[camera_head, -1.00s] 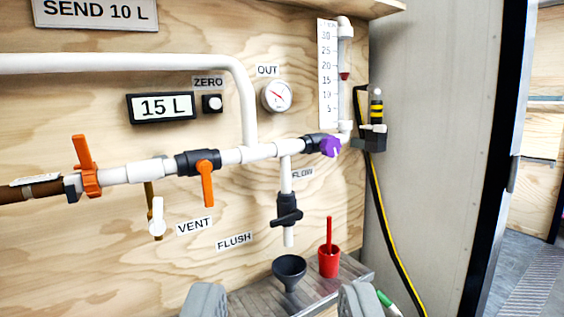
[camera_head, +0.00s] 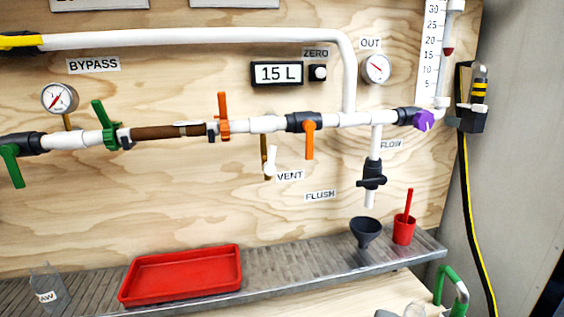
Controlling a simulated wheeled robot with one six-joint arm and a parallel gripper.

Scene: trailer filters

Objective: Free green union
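The green union (camera_head: 107,126) sits on the horizontal pipe at left centre, with a green wing pointing up. It joins white pipe on its left to a brown filter section (camera_head: 168,132) on its right. The orange union (camera_head: 222,117) is at the other end of the brown section, its wing also upright. Whether the green union is tight or loose cannot be told. My gripper is not clearly in view; a small grey shape at the bottom edge, right of centre, is cut off and too unclear to name.
A red tray (camera_head: 182,275) lies on the metal shelf (camera_head: 290,272) below. A clear cup (camera_head: 47,287), black funnel (camera_head: 365,231) and red cup (camera_head: 404,229) are there too. A green valve handle (camera_head: 12,166) hangs left of the union. An orange-handled valve (camera_head: 309,138) is to the right.

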